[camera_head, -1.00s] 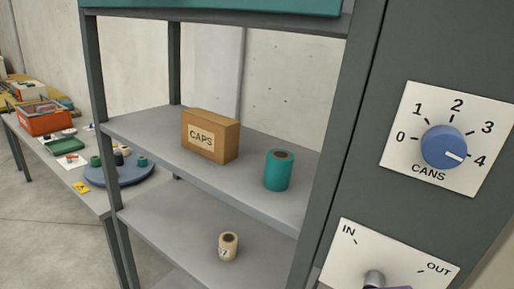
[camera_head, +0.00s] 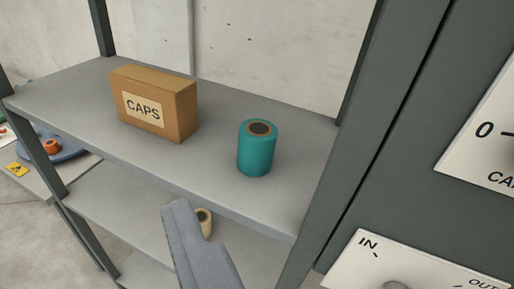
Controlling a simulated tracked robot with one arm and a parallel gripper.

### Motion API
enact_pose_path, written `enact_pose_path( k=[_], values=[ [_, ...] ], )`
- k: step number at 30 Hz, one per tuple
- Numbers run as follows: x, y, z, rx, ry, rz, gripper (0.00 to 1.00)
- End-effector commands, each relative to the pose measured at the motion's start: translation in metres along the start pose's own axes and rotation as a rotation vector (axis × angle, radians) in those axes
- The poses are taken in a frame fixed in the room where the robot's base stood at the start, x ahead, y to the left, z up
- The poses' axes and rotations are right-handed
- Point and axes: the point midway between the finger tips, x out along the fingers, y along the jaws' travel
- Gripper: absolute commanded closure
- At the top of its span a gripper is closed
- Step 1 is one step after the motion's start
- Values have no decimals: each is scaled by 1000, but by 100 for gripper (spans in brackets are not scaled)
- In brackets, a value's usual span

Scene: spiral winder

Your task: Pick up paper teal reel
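A grey part of my gripper (camera_head: 192,240) rises from the bottom edge, in front of the shelf and to the lower left of the reel. It is apart from the reel. Only this one part shows, so I cannot tell whether the gripper is open or shut.
A cardboard box marked CAPS (camera_head: 154,104) stands left of the reel on the shelf (camera_head: 105,128). A tan reel (camera_head: 204,222) on the lower shelf is partly hidden by my gripper. A grey post and a panel with IN/OUT markings (camera_head: 420,262) stand at right.

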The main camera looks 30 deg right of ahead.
Motion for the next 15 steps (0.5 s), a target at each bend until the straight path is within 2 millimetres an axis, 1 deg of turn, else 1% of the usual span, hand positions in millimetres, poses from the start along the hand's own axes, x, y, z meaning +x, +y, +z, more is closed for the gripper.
enact_pose_path(
  k=[2, 3, 5, 8, 9, 12, 15],
  values=[
    [12, 7, -3, 10, -16, 53, 24],
    [20, 18, -4, 18, -27, 86, 24],
    [36, 28, -2, 36, -44, 146, 24],
    [64, 47, 3, 68, -72, 259, 24],
    [76, 56, 8, 83, -84, 302, 24],
    [103, 81, 23, 117, -110, 403, 24],
    [125, 105, 40, 147, -131, 485, 24]
  ],
)
